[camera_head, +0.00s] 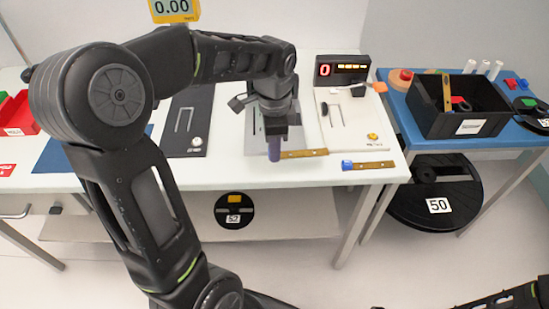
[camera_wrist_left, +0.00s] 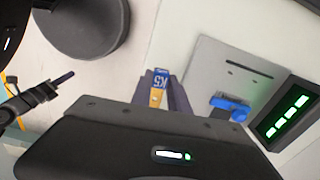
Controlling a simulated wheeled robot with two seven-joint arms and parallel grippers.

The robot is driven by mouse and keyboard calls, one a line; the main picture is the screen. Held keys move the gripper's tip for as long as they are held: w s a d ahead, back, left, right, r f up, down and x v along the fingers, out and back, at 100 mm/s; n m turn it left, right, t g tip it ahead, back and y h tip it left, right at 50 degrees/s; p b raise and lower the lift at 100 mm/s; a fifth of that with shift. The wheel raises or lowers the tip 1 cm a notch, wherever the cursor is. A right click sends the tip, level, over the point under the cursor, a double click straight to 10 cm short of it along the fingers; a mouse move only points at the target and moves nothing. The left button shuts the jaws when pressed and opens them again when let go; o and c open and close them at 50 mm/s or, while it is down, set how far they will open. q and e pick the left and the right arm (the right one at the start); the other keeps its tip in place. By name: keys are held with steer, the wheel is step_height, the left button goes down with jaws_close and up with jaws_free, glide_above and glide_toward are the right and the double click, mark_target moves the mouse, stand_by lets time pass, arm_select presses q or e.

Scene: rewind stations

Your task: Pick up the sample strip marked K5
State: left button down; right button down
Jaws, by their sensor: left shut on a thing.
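The sample strip marked K5 shows its blue label end in the left wrist view (camera_wrist_left: 160,79), between my finger tips, with yellowish wood below the mark. In the head view the wooden strip (camera_head: 305,154) sticks out to the right from my left gripper (camera_head: 274,148), which hides its other end. My left gripper points down at the table's front part and is shut on the strip. Whether the strip is clear of the table I cannot tell. My right gripper is out of the picture; only part of that arm shows at the lower right.
A second wooden strip with a blue end (camera_head: 375,165) lies to the right near the front edge. Behind stand a display box (camera_head: 342,69) and a white board (camera_head: 350,115). A black bin (camera_head: 490,116) is on the blue table (camera_head: 412,112) at right.

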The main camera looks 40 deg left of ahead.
arm_select(q)
step_height(320, 180, up, 4)
steer(key=shift+r, duration=0.1)
